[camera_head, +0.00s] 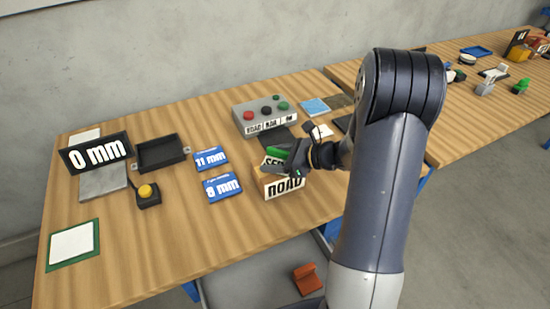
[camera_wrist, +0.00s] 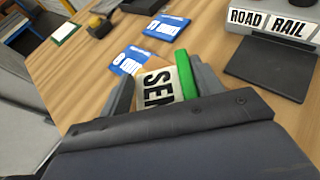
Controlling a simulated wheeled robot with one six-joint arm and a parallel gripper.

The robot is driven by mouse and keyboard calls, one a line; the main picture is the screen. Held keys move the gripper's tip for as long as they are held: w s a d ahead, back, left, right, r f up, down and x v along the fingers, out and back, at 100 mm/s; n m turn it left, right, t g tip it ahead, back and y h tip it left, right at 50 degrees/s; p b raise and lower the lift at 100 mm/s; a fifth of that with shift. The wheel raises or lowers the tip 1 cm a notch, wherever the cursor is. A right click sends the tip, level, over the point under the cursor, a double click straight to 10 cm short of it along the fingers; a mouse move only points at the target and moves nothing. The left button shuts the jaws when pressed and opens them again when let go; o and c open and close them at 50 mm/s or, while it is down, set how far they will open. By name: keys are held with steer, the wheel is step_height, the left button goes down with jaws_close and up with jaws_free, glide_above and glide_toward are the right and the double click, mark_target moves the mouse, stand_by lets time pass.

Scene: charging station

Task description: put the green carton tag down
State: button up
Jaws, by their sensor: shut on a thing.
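My gripper (camera_head: 285,160) is over the front right of the near table. In the wrist view its fingers (camera_wrist: 163,78) stand either side of a green tag (camera_wrist: 188,75) and a white label reading "SE", shut on the green tag. The green tag also shows as a green strip in the head view (camera_head: 276,152). I cannot tell whether the tag touches that block. The fingers hide part of the lettering.
Blue cards marked 11 mm (camera_head: 210,158) and 8 mm (camera_head: 222,186) lie left of my gripper. A grey button box (camera_head: 264,117) stands behind. A black tray (camera_head: 162,152), a yellow button (camera_head: 146,191) and a "0 mm" display (camera_head: 96,153) are farther left.

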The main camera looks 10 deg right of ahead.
steer(key=shift+f, duration=0.1)
steer(key=o, duration=1)
steer(key=shift+c, duration=0.2)
steer(key=shift+r, duration=0.2)
steer(key=v, duration=1.2)
steer(key=shift+b, duration=0.3)
